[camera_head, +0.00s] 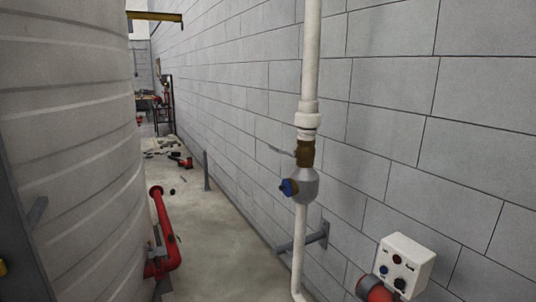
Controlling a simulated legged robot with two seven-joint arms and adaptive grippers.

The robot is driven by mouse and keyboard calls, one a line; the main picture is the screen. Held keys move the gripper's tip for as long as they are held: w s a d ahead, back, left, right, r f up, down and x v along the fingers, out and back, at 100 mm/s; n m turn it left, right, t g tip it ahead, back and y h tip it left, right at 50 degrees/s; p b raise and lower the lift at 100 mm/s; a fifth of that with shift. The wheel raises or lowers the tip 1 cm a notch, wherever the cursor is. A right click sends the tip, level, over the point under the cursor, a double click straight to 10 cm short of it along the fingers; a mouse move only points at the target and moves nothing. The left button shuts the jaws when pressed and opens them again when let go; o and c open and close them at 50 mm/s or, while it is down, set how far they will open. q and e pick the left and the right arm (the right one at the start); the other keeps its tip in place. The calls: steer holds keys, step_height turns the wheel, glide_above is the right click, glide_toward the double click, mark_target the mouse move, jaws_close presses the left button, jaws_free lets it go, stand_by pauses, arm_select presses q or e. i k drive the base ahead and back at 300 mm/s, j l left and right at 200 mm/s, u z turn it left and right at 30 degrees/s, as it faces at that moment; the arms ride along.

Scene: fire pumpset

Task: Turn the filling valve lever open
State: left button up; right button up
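A white vertical pipe (310,60) runs down in front of the block wall, right of centre. A brown valve fitting (305,153) sits in this pipe. A thin grey lever (281,150) sticks out to the left from the fitting, roughly level and hard to make out against the wall. Directly below is a rounded grey body (305,186) with a blue round part (289,187) on its left side. Neither of my grippers shows in the head view, and nothing touches the lever.
A large pale ribbed tank (75,150) fills the left side. A red pipe (167,235) stands at its foot. A white control box (404,264) is at lower right, beside a red rounded part (374,289). A grey bracket (310,238) juts from the wall. Scattered items (178,157) lie far down the aisle.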

mark_target(273, 149)
steer(key=i+j+z, duration=0.15)
steer(key=z, duration=0.2)
steer(key=i+j+z, duration=0.45)
steer(key=z, duration=0.25)
